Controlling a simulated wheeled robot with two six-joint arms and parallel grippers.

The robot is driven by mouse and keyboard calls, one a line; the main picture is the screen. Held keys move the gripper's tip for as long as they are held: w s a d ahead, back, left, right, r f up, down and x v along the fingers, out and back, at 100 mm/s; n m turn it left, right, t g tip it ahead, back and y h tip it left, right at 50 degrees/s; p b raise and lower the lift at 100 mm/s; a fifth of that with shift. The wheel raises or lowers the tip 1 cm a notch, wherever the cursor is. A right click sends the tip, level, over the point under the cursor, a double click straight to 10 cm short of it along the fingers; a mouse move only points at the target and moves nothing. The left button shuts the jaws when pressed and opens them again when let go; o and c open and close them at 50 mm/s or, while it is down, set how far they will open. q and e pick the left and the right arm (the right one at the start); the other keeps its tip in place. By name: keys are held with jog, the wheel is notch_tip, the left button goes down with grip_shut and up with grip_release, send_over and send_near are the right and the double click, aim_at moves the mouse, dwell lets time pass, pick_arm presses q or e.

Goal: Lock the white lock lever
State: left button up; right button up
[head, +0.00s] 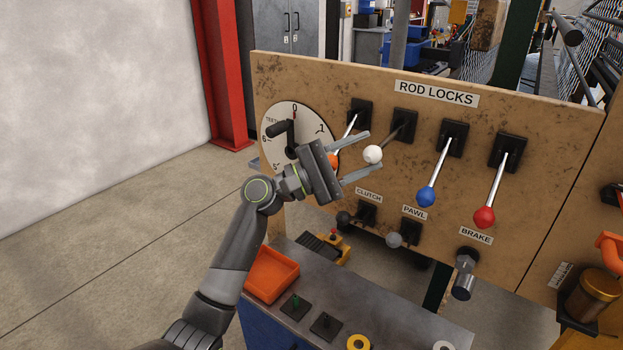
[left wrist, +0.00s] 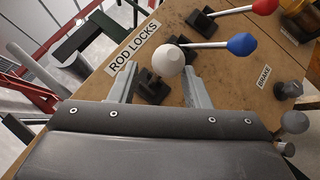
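The white lock lever's round knob (head: 373,154) is on the ROD LOCKS panel, second from the left. Its rod runs from a black mount (head: 405,124) down and left, looking shorter than the blue and red rods. My left gripper (head: 374,151) is open, its two fingers above and below the knob in the head view. In the left wrist view the white knob (left wrist: 168,59) shows between the open fingers (left wrist: 162,75), with a gap to the left finger. Contact with the right finger cannot be told. My right gripper is not in view.
An orange-knobbed lever (head: 333,160) is partly hidden behind my left gripper. Blue (head: 426,196) and red (head: 484,216) levers hang downward to the right. A dial with a crank (head: 290,135) is at left. Clutch, pawl and brake controls sit below; an orange tray (head: 271,274) is on the bench.

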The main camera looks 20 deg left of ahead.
pick_arm(q)
jog(key=b+v, duration=0.2)
jog(key=v, duration=1)
jog(key=shift+b, duration=0.4)
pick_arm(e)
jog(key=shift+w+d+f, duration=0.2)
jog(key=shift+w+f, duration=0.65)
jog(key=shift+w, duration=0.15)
